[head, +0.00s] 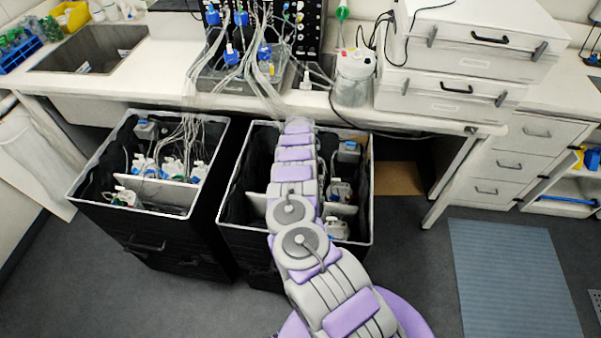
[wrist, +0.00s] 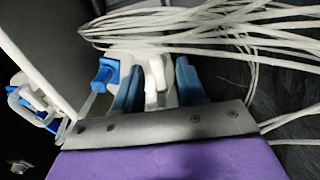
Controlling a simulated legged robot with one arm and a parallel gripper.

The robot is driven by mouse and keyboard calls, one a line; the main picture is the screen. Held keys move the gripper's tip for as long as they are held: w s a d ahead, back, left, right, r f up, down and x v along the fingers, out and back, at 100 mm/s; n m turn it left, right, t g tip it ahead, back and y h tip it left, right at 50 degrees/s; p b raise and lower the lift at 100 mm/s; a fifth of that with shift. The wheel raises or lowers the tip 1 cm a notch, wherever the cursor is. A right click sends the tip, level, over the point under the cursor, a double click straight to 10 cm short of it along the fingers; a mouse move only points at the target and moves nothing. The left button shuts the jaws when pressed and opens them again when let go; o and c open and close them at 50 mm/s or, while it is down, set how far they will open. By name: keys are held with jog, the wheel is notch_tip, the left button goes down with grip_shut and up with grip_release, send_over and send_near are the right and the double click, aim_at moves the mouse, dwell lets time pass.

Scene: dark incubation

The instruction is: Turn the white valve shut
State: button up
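In the wrist view, my gripper (wrist: 158,86) has two blue fingers standing apart. A white upright piece (wrist: 152,84), which looks like the white valve, stands between them. Gaps show beside it, and I cannot tell whether either finger touches it. A blue valve handle (wrist: 104,73) is just left of the left finger. White fittings behind the fingers are partly hidden. In the head view, my arm reaches over the right black bin (head: 232,235); my gripper and the white valve cannot be made out there.
Several thin white tubes (wrist: 220,22) cross above and right of the fingers. In the head view, a second black bin (head: 150,245) stands left, under the bench (head: 180,68). Floor is clear at front left.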

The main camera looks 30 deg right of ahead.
notch_tip(320, 180, up, 17)
jog(key=p, duration=0.3)
jog(key=shift+r, duration=0.15)
dwell(0.6)
